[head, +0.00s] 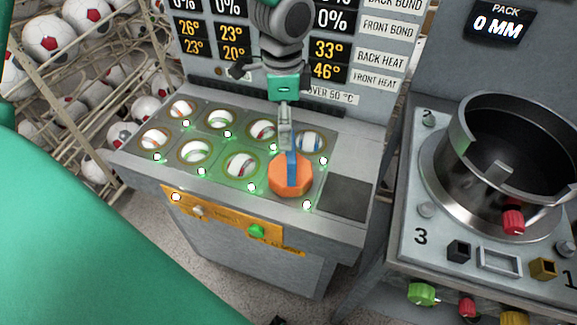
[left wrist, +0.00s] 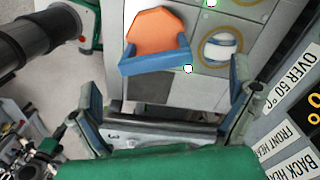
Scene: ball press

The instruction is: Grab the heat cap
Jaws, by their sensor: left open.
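The heat cap is an orange octagonal lid (head: 281,177) with a blue handle. It sits on the front right slot of the slotted grey panel. In the left wrist view the cap (left wrist: 150,28) is at the upper middle, handle towards me. My left gripper (head: 288,140) comes down from above over the cap, seen almost edge-on. In the left wrist view its two fingers (left wrist: 167,88) are wide apart and empty, with the cap beyond the gap between them. The head view does not clearly show the gap to the handle. My right gripper is not seen.
Several balls sit in ringed slots (head: 240,163) left of and behind the cap. A dark square pad (head: 347,198) lies right of it. The temperature board (head: 330,75) rises behind. A metal pot (head: 520,150) stands on the machine at right. A ball rack (head: 85,95) is at left.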

